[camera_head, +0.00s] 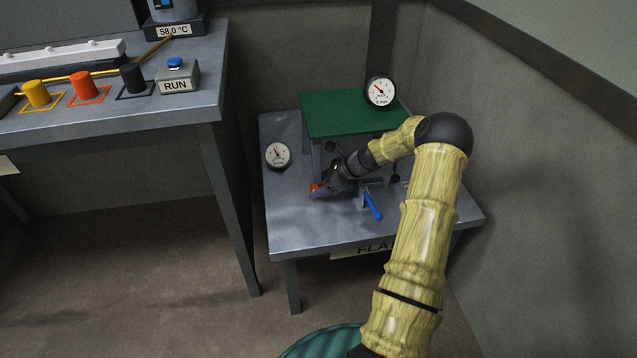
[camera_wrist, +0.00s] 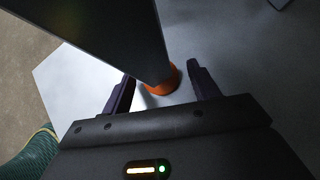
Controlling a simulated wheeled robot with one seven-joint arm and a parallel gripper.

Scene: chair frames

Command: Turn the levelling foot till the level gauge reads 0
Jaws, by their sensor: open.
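The orange levelling foot (camera_head: 315,187) is low at the front left leg of the green-topped stand (camera_head: 345,115). In the wrist view the orange foot (camera_wrist: 163,82) sits at the bottom of a dark leg (camera_wrist: 110,35). My gripper (camera_wrist: 160,75) is open, with one dark finger on each side of the foot; whether they touch it is unclear. In the head view my gripper (camera_head: 322,190) reaches the foot from the right. A round dial (camera_head: 380,92) stands at the green top's back right. Its needle points up-left; its lettering is too small to read.
A second round dial (camera_head: 277,155) is at the left of the grey table (camera_head: 300,225). A blue-handled lever (camera_head: 373,206) is at the front, right of my gripper. A wall stands close on the right. A bench (camera_head: 190,120) with knobs and a RUN button is at left.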

